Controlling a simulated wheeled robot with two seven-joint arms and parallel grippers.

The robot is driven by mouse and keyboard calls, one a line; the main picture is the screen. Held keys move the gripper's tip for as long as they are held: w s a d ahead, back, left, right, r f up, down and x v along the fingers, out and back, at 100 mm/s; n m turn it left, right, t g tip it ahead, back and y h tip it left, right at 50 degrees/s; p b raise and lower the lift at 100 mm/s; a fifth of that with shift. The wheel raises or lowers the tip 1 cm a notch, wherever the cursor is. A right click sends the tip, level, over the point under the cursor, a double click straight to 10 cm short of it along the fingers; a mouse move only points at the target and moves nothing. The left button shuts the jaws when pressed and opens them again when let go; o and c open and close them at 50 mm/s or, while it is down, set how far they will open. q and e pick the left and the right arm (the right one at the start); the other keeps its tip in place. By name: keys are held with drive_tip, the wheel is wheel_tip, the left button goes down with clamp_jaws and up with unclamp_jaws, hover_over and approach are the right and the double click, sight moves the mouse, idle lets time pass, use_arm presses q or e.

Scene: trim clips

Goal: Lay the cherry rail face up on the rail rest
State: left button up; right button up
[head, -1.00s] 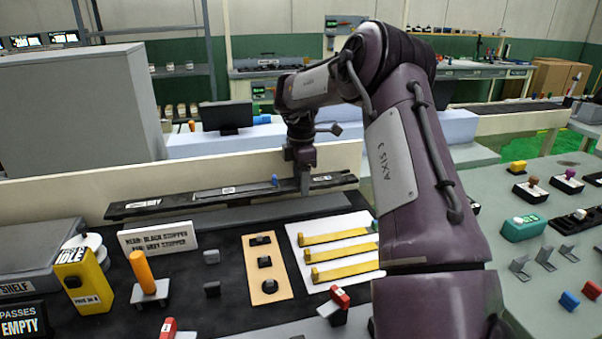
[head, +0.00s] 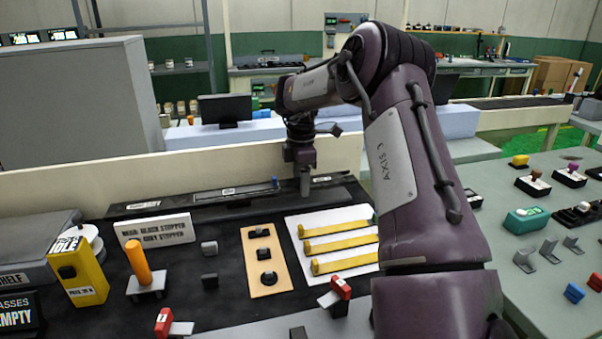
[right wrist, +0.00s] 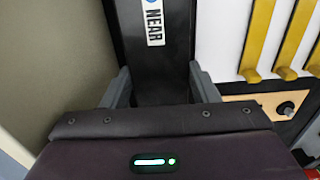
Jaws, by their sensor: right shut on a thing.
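A long dark rail (head: 185,203) with white labels lies along the back of the black bench top in the head view. No cherry colour shows on it, so I cannot tell whether it is the cherry rail. My right gripper (head: 305,189) points down at the rail's right half. In the right wrist view my right gripper (right wrist: 160,88) has its fingers on both sides of the dark rail (right wrist: 170,60), shut on it, near a "NEAR" label. A dark grey strip (head: 250,217) runs just in front of the rail; whether this is the rail rest is unclear. My left gripper is out of view.
A low cream wall (head: 60,185) stands behind the rail. In front are a white sign (head: 155,229), a yellow box (head: 80,277), an orange peg (head: 138,264), a wooden plate (head: 266,261) and a white board (head: 295,228) with yellow strips. My right arm hides part of the bench.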

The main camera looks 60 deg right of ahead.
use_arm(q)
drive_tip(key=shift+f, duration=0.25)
use_arm(e)
drive_tip(key=shift+f, duration=0.5)
drive_tip(key=o, duration=1.4)
drive_tip(key=shift+c, duration=0.2)
drive_tip(key=shift+r, duration=0.2)
wheel_tip(320, 180, up, 6)
drive_tip(key=shift+r, duration=0.1)
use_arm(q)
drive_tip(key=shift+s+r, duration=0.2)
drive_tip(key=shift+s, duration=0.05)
use_arm(e)
drive_tip(key=shift+r, duration=0.6)
